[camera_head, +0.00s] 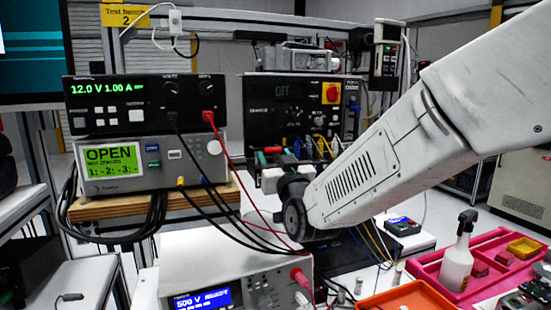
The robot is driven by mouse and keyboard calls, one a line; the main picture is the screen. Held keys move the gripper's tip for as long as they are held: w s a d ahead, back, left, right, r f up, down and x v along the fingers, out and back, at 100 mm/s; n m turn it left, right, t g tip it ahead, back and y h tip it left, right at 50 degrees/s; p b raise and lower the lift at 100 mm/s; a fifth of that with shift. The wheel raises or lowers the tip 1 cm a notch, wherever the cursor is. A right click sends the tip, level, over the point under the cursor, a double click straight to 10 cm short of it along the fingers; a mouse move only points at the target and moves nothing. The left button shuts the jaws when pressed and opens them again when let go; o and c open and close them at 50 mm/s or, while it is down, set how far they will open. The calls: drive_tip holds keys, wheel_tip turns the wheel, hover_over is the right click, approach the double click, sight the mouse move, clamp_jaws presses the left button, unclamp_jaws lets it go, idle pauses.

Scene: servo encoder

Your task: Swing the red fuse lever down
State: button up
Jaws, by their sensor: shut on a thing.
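My gripper (266,168) is in front of the lower part of the black test panel (291,118). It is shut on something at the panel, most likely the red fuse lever. A small red-orange piece (272,150) shows just above my fingers, but it is too small to tell whether it is the lever. My wrist and fingers cover most of that spot, so the lever's angle cannot be told.
A power supply (144,106) stands on a meter (150,166) on a wooden shelf at left. A white tester (235,270) is below. Cables hang close by my wrist. A pink tray (427,270) with a spray bottle (458,255) is at right.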

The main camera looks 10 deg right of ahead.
drive_tip(key=o, duration=1.4)
drive_tip(key=shift+w+f, duration=0.15)
drive_tip(key=shift+f, duration=0.05)
drive_tip(key=shift+r, duration=0.1)
drive_tip(key=v, duration=0.8)
